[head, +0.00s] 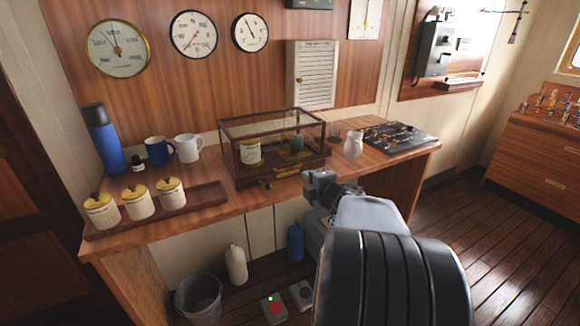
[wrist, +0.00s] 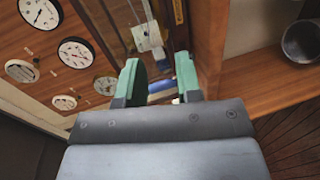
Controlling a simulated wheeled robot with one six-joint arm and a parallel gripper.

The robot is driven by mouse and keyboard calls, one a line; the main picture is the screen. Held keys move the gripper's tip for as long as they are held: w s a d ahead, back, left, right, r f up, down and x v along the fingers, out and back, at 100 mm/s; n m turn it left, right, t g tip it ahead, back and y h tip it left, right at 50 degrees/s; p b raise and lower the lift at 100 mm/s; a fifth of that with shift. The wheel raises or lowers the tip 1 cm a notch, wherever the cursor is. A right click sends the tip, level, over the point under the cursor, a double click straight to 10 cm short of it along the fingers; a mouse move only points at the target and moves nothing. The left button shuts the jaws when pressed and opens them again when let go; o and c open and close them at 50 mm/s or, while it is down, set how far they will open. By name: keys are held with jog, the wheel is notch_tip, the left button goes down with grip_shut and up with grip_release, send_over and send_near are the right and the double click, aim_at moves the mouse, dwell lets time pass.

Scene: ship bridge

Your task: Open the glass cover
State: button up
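The glass cover (head: 280,131) is a clear box with a dark wooden frame, standing on the wooden desk in the head view. It looks shut over its dark base. A cream jar (head: 250,152) and a brass and dark instrument (head: 290,158) show inside it. My gripper (head: 318,182) is in front of the case's right front corner, near the desk's front edge, and appears apart from it. In the wrist view my gripper (wrist: 160,76) has its two green fingers spread with a gap between them. I cannot make out the glass cover clearly there.
On the desk, a tray (head: 205,194) of lidded jars, mugs (head: 187,148) and a blue flask (head: 104,140) stand left of the case. A white vase (head: 353,145) and a control panel (head: 400,138) stand right. A bin (head: 198,298) and bottles (head: 236,265) are below.

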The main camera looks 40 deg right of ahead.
aim_at(290, 168)
jog(key=shift+n, duration=0.5)
jog(key=b+x, duration=0.1)
jog(key=x, duration=1.2)
jog(key=shift+w+r, duration=0.1)
jog(key=shift+w, duration=0.15)
grip_shut()
